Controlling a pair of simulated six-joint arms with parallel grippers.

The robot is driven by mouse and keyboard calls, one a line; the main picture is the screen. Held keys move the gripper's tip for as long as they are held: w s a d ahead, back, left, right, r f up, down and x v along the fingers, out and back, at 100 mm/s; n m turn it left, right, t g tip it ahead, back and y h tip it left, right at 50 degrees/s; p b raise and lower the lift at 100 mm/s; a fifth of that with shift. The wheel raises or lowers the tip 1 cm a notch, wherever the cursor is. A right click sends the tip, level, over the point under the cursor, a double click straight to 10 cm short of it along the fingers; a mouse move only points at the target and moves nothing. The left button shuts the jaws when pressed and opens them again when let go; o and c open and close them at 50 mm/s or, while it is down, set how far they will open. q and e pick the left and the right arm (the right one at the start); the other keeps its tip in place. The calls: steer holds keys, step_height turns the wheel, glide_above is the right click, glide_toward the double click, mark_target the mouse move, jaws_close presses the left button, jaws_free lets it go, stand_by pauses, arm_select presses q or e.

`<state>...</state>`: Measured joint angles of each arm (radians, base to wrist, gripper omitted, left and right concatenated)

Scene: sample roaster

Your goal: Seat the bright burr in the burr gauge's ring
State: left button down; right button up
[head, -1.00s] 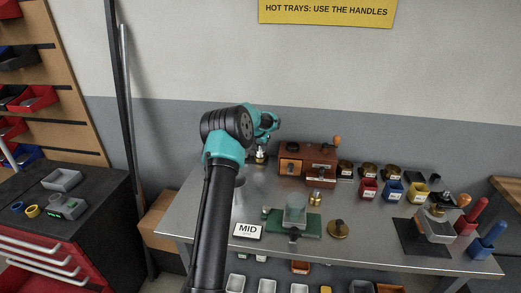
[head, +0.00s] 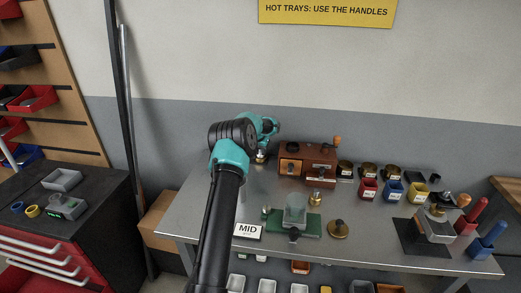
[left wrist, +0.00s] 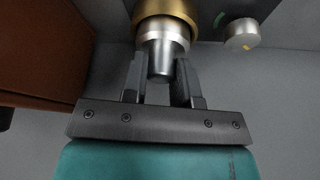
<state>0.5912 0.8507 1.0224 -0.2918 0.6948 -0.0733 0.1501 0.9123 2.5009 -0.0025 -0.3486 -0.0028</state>
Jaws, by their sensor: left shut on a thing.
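My left gripper (left wrist: 160,88) is shut on a bright silver tapered piece (left wrist: 160,62), which I take to be the bright burr. A brass collar or ring (left wrist: 165,17) shows against the burr's far end in the left wrist view. I cannot tell whether it is part of the burr or a separate ring. In the head view the left gripper (head: 261,151) is low over the far left of the steel table, left of the wooden grinder. Another silver-and-brass piece (head: 316,198) stands mid-table. I cannot make out the burr gauge surely. My right gripper is not in view.
The wooden grinder (head: 306,164) is close to the gripper's right. A green-based stand (head: 306,229) with a clear cup and a MID card (head: 248,231) are nearer. A dark panel (left wrist: 222,22) with a silver knob (left wrist: 242,35) lies beside the burr in the left wrist view.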

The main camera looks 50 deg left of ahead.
arm_select(q)
steer(key=shift+f, duration=0.2)
steer(key=c, duration=0.9)
jaws_free()
steer(key=shift+r, duration=0.1)
steer(key=shift+s+r, duration=0.15)
steer(key=shift+r, duration=0.4)
steer(key=v, duration=1.1)
steer(key=shift+f, duration=0.15)
steer(key=x, duration=1.2)
steer(key=shift+d, duration=0.1)
